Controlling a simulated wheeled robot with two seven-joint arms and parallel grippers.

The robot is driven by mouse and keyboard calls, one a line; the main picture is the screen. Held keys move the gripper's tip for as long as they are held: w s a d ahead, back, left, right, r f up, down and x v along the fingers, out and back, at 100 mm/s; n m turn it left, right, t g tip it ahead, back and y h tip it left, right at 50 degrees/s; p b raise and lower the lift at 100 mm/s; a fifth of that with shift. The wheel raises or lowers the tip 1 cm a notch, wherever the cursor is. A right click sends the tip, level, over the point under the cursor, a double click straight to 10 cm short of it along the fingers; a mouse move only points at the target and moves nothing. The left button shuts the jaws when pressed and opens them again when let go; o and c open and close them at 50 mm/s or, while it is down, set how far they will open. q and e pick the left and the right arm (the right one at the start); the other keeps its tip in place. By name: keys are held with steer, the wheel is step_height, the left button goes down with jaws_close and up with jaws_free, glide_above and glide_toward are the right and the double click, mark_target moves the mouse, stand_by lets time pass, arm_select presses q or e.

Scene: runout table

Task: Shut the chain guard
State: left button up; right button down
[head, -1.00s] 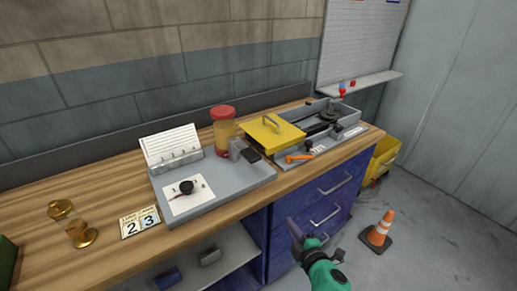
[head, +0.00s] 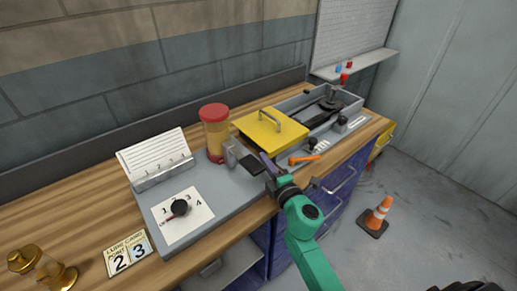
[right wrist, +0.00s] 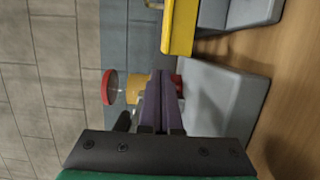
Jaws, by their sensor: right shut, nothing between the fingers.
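The chain guard appears to be the yellow cover (head: 262,138) with a raised handle (head: 269,119). It lies over the left part of a long grey housing (head: 362,107), and the black sprocket and chain (head: 332,104) to its right are uncovered. My right gripper (head: 268,164) is shut and empty, just in front of the cover's near left corner, by the grey board's right end. In the right wrist view its shut fingers (right wrist: 163,82) point towards the red-lidded jar, with the yellow cover (right wrist: 181,28) above them. My left gripper is not in view.
An orange lever (head: 304,159) sits on the housing's front edge. An orange cone (head: 376,216) stands on the floor at right.

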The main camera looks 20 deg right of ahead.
mark_target(283, 146)
steer(key=w, duration=0.4)
steer(key=shift+w+a+f, duration=0.3)
steer(key=shift+w, duration=0.05)
steer(key=shift+r, duration=0.1)
steer(key=shift+d, duration=0.15)
steer(key=w+d, duration=0.1)
steer(key=d, duration=0.1)
steer(key=w+d, duration=0.1)
steer(key=d, duration=0.2)
steer(key=w+d, duration=0.1)
steer(key=d, duration=0.1)
steer(key=shift+w+d, duration=0.1)
steer(key=shift+d, duration=0.3)
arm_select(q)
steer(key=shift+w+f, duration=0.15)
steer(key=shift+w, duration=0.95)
